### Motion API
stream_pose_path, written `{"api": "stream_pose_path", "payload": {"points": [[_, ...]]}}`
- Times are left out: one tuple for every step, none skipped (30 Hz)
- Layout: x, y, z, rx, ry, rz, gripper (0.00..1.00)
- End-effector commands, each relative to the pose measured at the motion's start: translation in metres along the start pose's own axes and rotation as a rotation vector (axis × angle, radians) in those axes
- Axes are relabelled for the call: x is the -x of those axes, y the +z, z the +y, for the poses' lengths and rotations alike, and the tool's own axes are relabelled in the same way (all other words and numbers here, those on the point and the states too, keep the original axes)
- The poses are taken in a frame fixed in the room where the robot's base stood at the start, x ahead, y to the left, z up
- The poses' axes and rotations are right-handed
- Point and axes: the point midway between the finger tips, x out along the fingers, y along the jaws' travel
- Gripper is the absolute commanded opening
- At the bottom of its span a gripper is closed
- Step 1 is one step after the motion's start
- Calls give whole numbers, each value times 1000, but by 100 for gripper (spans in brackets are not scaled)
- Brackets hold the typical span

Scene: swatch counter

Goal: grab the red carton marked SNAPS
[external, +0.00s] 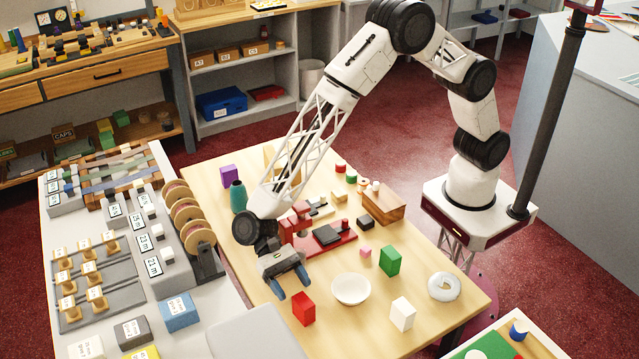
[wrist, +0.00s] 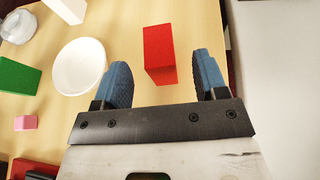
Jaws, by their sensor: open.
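A red carton (external: 303,309) stands upright on the wooden table near its front edge. No lettering on it is readable in either view. In the wrist view the red carton (wrist: 159,54) lies ahead of my gripper, between the lines of its two fingers and apart from both. My gripper (external: 289,285) is open and empty, with blue fingertips, just behind and to the left of the carton in the external view. The fingers also show in the wrist view (wrist: 163,80).
A white bowl (external: 351,289) stands close beside the red carton. A pink cube (external: 365,251) and a red tray (external: 330,243) lie behind. A grey counter (external: 255,335) borders the table at left.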

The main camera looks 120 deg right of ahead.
Motion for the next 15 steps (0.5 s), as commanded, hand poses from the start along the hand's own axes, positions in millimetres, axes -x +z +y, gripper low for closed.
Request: {"api": "stream_pose_path", "payload": {"points": [[0, 0, 0, 0, 0, 0, 66], [0, 0, 0, 0, 0, 0, 66], [0, 0, 0, 0, 0, 0, 66], [0, 0, 0, 0, 0, 0, 66], [0, 0, 0, 0, 0, 0, 66], [0, 0, 0, 0, 0, 0, 66], [0, 0, 0, 0, 0, 0, 66], [-1, 0, 0, 0, 0, 0, 66], [-2, 0, 0, 0, 0, 0, 66], [-3, 0, 0, 0, 1, 0, 66], [-5, 0, 0, -1, 1, -1, 66], [-7, -1, 0, -1, 1, -1, 66], [-10, -1, 1, -1, 1, -1, 66], [-13, -1, 1, -1, 2, -1, 66], [-17, -2, 1, -1, 2, -1, 66]]}}
